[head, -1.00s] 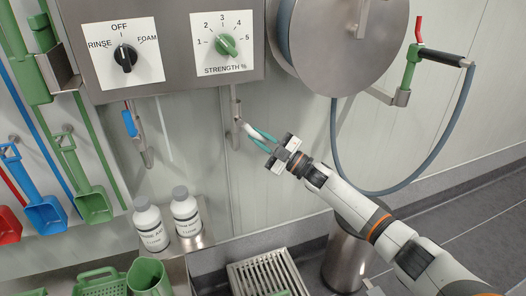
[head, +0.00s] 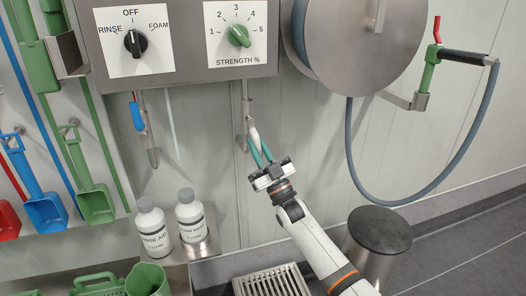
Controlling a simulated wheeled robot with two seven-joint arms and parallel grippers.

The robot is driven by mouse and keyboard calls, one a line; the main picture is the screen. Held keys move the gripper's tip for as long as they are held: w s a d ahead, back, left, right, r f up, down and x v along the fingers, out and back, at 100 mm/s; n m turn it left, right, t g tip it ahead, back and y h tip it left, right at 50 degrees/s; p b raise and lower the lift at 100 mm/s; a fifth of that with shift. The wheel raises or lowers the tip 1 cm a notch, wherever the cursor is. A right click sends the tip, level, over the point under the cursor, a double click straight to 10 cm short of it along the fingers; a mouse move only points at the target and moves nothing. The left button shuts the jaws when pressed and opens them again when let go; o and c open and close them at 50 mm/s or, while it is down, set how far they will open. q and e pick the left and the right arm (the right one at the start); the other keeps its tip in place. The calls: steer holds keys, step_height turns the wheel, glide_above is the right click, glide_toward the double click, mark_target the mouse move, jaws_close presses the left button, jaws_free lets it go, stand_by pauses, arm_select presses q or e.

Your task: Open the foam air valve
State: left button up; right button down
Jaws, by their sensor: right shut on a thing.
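The control panel (head: 180,84) carries a black selector knob (head: 134,43) with its pointer near OFF and a green strength knob (head: 239,36). Under the panel, a valve with a white lever handle (head: 253,133) hangs on a metal pipe (head: 246,97). I take it as the foam air valve, though no label shows. Its lever hangs steeply down, leaning slightly right. My right gripper (head: 260,152) has its teal fingers shut on the lower part of this lever, which they partly hide. My left gripper is not in view.
A second valve with a blue handle (head: 138,116) hangs to the left. Two white bottles (head: 152,228) stand on a ledge below. A hose reel (head: 350,40) and its hose (head: 402,200) are at right. A metal bin (head: 377,242) stands near my right arm.

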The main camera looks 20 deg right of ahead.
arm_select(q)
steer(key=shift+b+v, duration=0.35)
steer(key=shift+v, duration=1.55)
arm_select(e)
steer(key=shift+a+m+t+h, duration=0.3)
steer(key=shift+m+t+h, duration=0.2)
steer(key=shift+m+h, duration=0.65)
steer(key=shift+a+m+t+h, duration=0.3)
steer(key=shift+m+t+h, duration=0.2)
steer(key=shift+m+h, duration=0.65)
steer(key=c, duration=1.3)
jaws_free()
steer(key=shift+c, duration=0.2)
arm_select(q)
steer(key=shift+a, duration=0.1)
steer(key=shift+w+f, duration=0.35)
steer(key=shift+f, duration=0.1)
arm_select(e)
steer(key=v, duration=1.2)
